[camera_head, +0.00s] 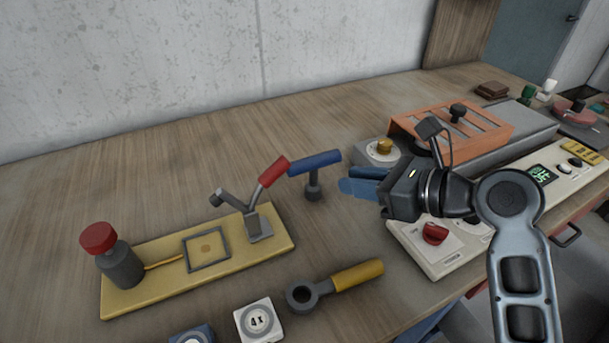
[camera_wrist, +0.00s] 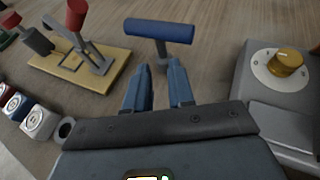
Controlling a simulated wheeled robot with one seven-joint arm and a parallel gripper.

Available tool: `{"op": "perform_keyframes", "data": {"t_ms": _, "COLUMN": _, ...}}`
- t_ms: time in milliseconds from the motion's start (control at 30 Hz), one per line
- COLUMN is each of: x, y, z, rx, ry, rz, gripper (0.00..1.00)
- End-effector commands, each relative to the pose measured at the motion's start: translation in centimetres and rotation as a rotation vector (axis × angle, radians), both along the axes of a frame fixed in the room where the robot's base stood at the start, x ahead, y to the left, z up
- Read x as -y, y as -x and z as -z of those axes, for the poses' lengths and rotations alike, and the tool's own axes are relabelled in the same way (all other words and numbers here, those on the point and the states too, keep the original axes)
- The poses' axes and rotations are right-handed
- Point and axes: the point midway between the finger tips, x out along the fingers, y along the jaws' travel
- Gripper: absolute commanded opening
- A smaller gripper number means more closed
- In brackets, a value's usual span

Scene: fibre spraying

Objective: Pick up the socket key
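The socket key (camera_head: 314,163) is a T-shaped tool with a blue cross handle on a dark grey stem and base. It stands upright on the wooden table, beside the yellow board's red-handled lever. In the wrist view its blue handle (camera_wrist: 160,31) lies ahead of my fingertips, and the stem hangs below the handle. My gripper (camera_head: 350,181) is to the right of the socket key, apart from it. In the wrist view my two blue fingers (camera_wrist: 159,70) are apart with nothing between them, so my gripper is open.
A yellow board (camera_head: 140,290) with a red-handled lever (camera_head: 273,171) and a red-topped cylinder (camera_head: 98,238) is at left. A ring tool with a yellow handle (camera_head: 357,275) lies in front. A grey box with a yellow knob (camera_wrist: 286,60) stands at right. The table behind the key is clear.

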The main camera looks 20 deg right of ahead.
Motion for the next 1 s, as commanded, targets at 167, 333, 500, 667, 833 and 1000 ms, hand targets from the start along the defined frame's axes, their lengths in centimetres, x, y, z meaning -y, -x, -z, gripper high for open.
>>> {"op": "perform_keyframes", "data": {"t_ms": 167, "x": -0.6, "y": -1.1, "z": 0.9, "rx": -0.001, "ry": -0.002, "rz": -0.001, "gripper": 0.23}}
{"op": "perform_keyframes", "data": {"t_ms": 333, "x": -1.3, "y": -2.5, "z": 1.6, "rx": 0.000, "ry": -0.001, "rz": -0.002, "gripper": 0.23}}
{"op": "perform_keyframes", "data": {"t_ms": 500, "x": -2.1, "y": -4.3, "z": 2.9, "rx": -0.001, "ry": -0.001, "rz": -0.003, "gripper": 0.23}}
{"op": "perform_keyframes", "data": {"t_ms": 667, "x": -2.9, "y": -5.8, "z": 3.6, "rx": 0.000, "ry": -0.001, "rz": -0.002, "gripper": 0.23}}
{"op": "perform_keyframes", "data": {"t_ms": 833, "x": -3.1, "y": -6.3, "z": 3.8, "rx": 0.000, "ry": -0.001, "rz": 0.000, "gripper": 0.23}}
{"op": "perform_keyframes", "data": {"t_ms": 1000, "x": -3.0, "y": -6.2, "z": 3.8, "rx": 0.000, "ry": -0.001, "rz": 0.000, "gripper": 0.20}}
